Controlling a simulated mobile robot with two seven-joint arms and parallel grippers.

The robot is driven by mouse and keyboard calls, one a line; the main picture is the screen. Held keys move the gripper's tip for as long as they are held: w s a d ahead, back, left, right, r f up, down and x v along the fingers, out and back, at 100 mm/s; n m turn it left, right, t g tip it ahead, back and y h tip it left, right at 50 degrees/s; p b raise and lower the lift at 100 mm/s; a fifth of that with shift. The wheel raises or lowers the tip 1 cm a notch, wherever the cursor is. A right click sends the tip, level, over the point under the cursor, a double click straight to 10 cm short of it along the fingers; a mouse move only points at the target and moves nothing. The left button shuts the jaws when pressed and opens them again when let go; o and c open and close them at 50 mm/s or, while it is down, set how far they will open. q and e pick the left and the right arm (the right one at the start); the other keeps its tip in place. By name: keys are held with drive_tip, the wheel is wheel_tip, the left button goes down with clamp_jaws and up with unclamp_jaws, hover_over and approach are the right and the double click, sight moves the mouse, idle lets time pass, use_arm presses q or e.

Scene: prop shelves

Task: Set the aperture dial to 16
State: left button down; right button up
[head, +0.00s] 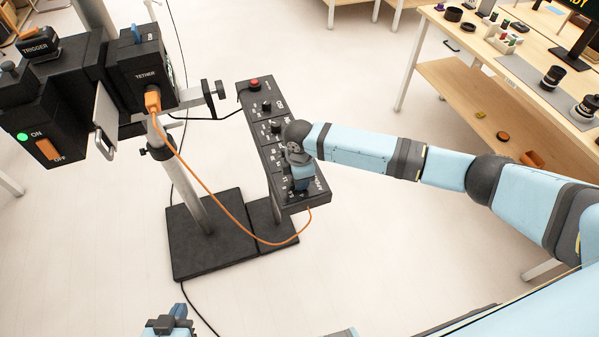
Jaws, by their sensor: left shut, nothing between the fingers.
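A long black control box (262,150) on a stand carries small dials and white markings too small to read. One black dial (267,106) is near its far end and another dial (276,127) is further down. I cannot tell which is the aperture dial; the near end of the box is partly covered by my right arm. My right gripper (302,186) points down over that near end, and its fingertips and anything between them are hidden. My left gripper (179,309) is shut and empty at the bottom edge, well apart from the box.
A red button (254,84) tops the box's far end. An orange cable (200,184) loops from the black camera rig (140,70) to the box's near end. A black base plate (195,255) lies on the floor. A wooden table (520,75) with props stands at right.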

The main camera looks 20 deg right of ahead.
idle(0.4)
drive_tip(key=o, duration=0.9)
wheel_tip(320, 180, up, 14)
drive_tip(key=shift+f+b, duration=0.1)
drive_tip(key=shift+b, duration=0.3)
